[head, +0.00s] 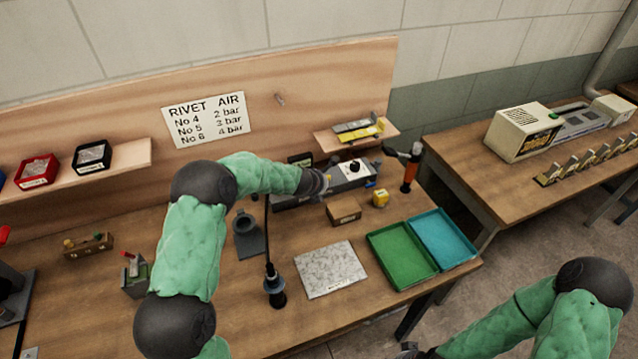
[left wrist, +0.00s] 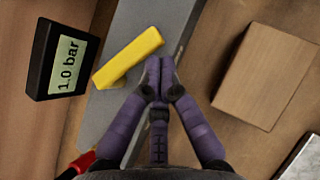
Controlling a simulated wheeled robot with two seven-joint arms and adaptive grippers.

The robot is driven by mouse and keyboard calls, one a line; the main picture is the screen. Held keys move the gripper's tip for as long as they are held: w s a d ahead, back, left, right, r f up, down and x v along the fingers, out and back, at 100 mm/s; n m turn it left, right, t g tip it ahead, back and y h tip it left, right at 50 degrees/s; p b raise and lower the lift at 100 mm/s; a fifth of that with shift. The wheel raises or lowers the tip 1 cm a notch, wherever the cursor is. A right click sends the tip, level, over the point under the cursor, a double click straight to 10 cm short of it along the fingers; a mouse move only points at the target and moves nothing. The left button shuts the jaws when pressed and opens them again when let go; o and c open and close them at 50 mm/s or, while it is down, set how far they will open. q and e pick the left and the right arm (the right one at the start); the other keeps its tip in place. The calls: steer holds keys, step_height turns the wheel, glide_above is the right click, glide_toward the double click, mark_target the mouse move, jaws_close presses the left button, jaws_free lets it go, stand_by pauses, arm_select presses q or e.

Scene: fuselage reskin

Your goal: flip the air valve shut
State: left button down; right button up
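The air valve's yellow lever (left wrist: 128,57) lies slanted across a grey block (left wrist: 150,22) in the left wrist view. My left gripper (left wrist: 160,78) has its purple fingers together, with nothing visible between them. Its tips are just right of the lever's lower side; I cannot tell whether they touch it. In the head view my left gripper (head: 322,184) is over the grey unit (head: 350,174) at the back of the bench and hides part of it. My right gripper (head: 408,351) barely shows at the bottom edge, and its fingers cannot be made out.
A black gauge (left wrist: 65,62) reading 1.0 bar stands left of the lever. A brown box (head: 343,210) sits close in front of the unit, with a small yellow block (head: 380,198) beside it. Green (head: 402,280) and blue (head: 466,258) trays lie at the right front.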

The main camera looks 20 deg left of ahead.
arm_select(q)
steer(key=w+n+y, duration=0.1)
steer(key=n, duration=0.1)
steer(key=w+n+y+p, duration=0.1)
steer(key=n+y, duration=0.1)
steer(key=shift+w+d, duration=0.1)
steer(key=shift+d, duration=0.3)
steer(key=shift+w+a, duration=0.1)
steer(key=shift+a, duration=0.25)
steer(key=shift+s+a, duration=0.2)
steer(key=shift+a, duration=0.35)
